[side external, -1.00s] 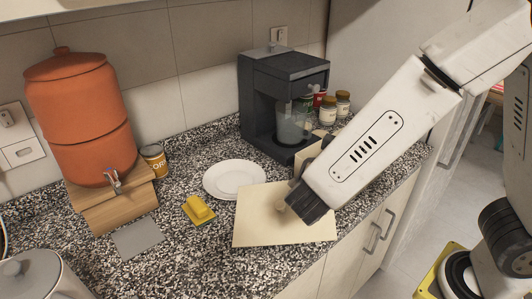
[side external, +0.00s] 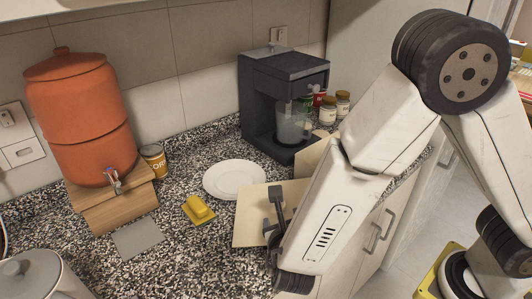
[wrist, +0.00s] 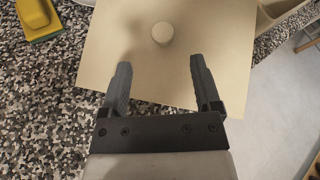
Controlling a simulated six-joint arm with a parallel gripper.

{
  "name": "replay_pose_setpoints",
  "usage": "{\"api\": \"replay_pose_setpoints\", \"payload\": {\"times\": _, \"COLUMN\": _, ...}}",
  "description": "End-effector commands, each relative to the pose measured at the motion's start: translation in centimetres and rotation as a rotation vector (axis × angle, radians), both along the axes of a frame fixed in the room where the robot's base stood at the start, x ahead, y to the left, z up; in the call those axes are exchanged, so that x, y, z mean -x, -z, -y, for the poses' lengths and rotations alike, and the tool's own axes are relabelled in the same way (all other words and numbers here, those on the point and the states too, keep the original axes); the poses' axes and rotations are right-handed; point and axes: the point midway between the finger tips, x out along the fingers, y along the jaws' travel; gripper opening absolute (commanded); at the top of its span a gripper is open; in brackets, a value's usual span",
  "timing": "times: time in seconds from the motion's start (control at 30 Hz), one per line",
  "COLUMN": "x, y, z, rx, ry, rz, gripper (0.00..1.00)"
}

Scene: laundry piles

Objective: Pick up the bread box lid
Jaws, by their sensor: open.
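The bread box lid (side external: 253,228) is a flat cream panel lying on the speckled counter near its front edge. In the side view my arm covers its right part. In the wrist view the lid (wrist: 100,60) fills the upper middle, with a round cream knob (wrist: 162,33) on it. My gripper (wrist: 157,75) is open and empty, its two dark fingers apart, with the knob ahead of the gap between them. In the side view the gripper (side external: 272,212) is over the lid, and the knob cannot be made out there.
A yellow butter-dish-like object (side external: 198,210) and a white plate (side external: 234,179) lie left of and behind the lid. A dark coffee machine (side external: 283,100) stands at the back. An orange dispenser (side external: 82,118) is on the left. The counter's front edge is close to the lid.

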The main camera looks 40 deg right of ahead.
Motion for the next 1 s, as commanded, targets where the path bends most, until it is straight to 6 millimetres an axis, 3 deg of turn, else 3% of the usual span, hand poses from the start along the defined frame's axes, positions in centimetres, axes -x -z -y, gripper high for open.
{"api": "replay_pose_setpoints", "payload": {"times": 1.0, "x": -2.7, "y": 1.5, "z": 2.4, "rx": -0.001, "ry": 0.004, "rz": 0.0, "gripper": 0.81}}
